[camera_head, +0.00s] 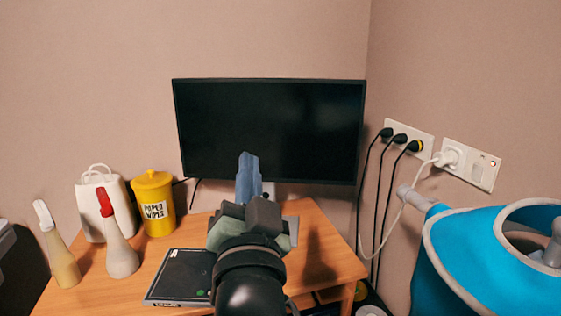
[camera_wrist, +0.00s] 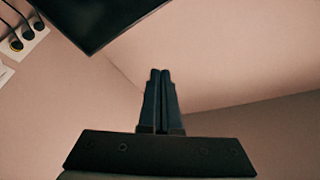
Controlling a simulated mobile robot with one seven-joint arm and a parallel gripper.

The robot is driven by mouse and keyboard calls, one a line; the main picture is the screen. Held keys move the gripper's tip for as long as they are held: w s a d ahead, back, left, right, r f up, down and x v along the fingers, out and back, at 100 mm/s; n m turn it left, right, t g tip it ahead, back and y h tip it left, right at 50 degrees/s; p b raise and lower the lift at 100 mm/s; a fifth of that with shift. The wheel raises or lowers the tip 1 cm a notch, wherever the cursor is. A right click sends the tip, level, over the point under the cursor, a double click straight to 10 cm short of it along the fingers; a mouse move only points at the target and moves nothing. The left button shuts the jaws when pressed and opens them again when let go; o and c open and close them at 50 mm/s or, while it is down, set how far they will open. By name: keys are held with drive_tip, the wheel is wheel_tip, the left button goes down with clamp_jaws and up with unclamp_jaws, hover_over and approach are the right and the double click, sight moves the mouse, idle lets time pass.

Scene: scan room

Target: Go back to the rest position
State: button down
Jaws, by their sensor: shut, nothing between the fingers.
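My gripper (camera_head: 248,172) reaches out over the wooden desk (camera_head: 322,262) in the head view, its fingers in front of the lower part of a black monitor (camera_head: 270,125). In the wrist view my gripper (camera_wrist: 161,74) has its two fingers together with nothing between them. It points at bare wall, with a corner of the monitor (camera_wrist: 95,15) at the top left. My arm hides part of the desk and the monitor's stand.
On the desk's left stand a white bag (camera_head: 95,212), two spray bottles (camera_head: 118,245) (camera_head: 60,255) and a yellow wipes tub (camera_head: 155,203). A flat dark device (camera_head: 182,275) lies nearer. Right are wall sockets (camera_head: 470,163) with cables and a blue item (camera_head: 480,255).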

drive_tip(key=s+d+r+n+t+h+p, duration=0.1)
drive_tip(key=s+d+r+n+t, duration=0.15)
drive_tip(key=s+r, duration=0.65)
drive_tip(key=s+d+r+n+t+h, duration=0.1)
drive_tip(key=s+d+r+n+t, duration=0.15)
drive_tip(key=s+r, duration=0.7)
wheel_tip(320, 180, up, 15)
drive_tip(key=w+p, duration=0.2)
drive_tip(key=p, duration=1.2)
drive_tip(key=shift+w+a+t, duration=0.3)
drive_tip(key=shift+w+a, duration=0.05)
drive_tip(key=shift+a, duration=0.05)
